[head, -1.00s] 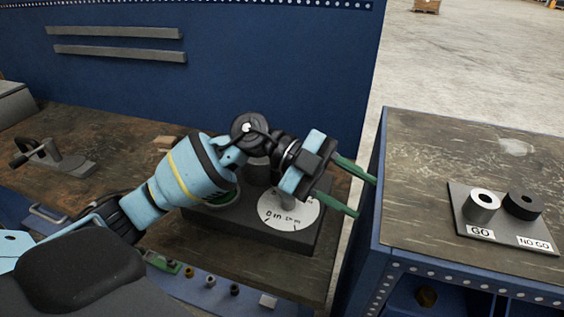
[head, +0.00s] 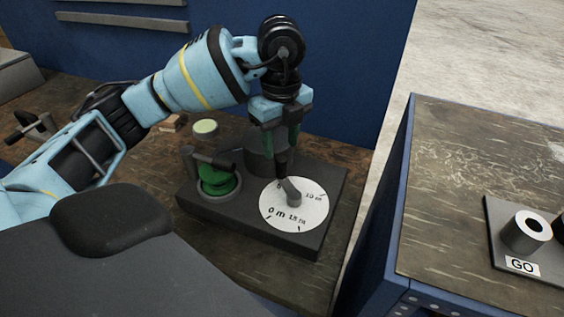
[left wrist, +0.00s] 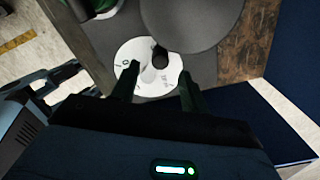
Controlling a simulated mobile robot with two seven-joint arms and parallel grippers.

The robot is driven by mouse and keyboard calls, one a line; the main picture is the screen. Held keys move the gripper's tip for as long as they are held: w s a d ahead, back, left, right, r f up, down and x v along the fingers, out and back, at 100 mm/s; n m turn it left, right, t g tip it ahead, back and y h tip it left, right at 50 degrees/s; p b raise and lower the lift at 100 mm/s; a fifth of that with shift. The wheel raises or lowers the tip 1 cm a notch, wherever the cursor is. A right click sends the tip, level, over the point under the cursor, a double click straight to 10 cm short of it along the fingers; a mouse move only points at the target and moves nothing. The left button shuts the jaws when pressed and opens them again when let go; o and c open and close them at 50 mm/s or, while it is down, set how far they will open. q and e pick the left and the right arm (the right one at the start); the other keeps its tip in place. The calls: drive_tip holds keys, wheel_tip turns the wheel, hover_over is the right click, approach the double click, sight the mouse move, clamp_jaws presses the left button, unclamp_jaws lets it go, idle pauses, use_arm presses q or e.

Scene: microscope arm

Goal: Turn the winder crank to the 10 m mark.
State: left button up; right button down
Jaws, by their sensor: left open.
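The white round dial (head: 310,213) lies on a dark base block (head: 335,190) and carries the marks 0 m, 10 m and 15 m, plus a partly hidden one. The grey winder crank (head: 293,190) sits on the dial, its arm pointing up and slightly left, towards the partly hidden mark, with a black knob (head: 282,164) at its end. My left gripper (head: 281,150) points down over the knob, open, its green fingers on either side. In the left wrist view the crank (left wrist: 150,74) shows between the spread fingertips (left wrist: 157,85); contact cannot be told.
A green spool (head: 218,180) with a black handle stands left on the same base. A dark cylinder (head: 262,165) rises behind the dial. At right, another bench (head: 450,180) holds a GO gauge (head: 526,231). A blue panel (head: 340,80) stands behind.

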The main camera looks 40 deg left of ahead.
sight(281, 159)
use_arm(q)
wheel_tip(281, 159, down, 7)
drive_tip(key=shift+r, duration=0.1)
idle(0.4)
clamp_jaws()
